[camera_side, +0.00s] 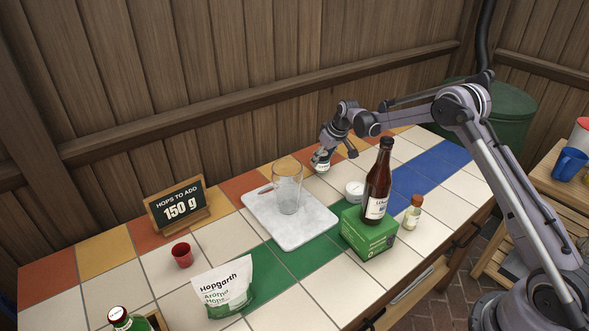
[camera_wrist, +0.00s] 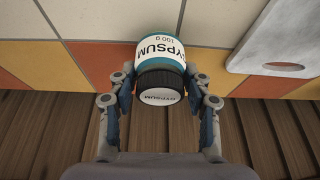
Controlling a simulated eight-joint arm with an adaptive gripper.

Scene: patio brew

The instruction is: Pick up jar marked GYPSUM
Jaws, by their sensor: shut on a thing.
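The jar marked GYPSUM (camera_wrist: 160,55) has a white and teal label and a black lid with a white GYPSUM top. In the wrist view it sits between the two fingers of my gripper (camera_wrist: 160,98), which is shut on it. In the side view the jar (camera_side: 321,160) is small and partly hidden by my gripper (camera_side: 335,155), near the back edge of the tiled counter behind the glass. I cannot tell whether the jar touches the counter or is just above it.
A clear glass (camera_side: 287,188) stands on a white board (camera_side: 292,232) left of the jar. To the right are a white tub (camera_side: 354,190), a brown bottle (camera_side: 377,185), a green box (camera_side: 368,236) and a small bottle (camera_side: 412,213). A wooden wall (camera_side: 230,80) rises behind.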

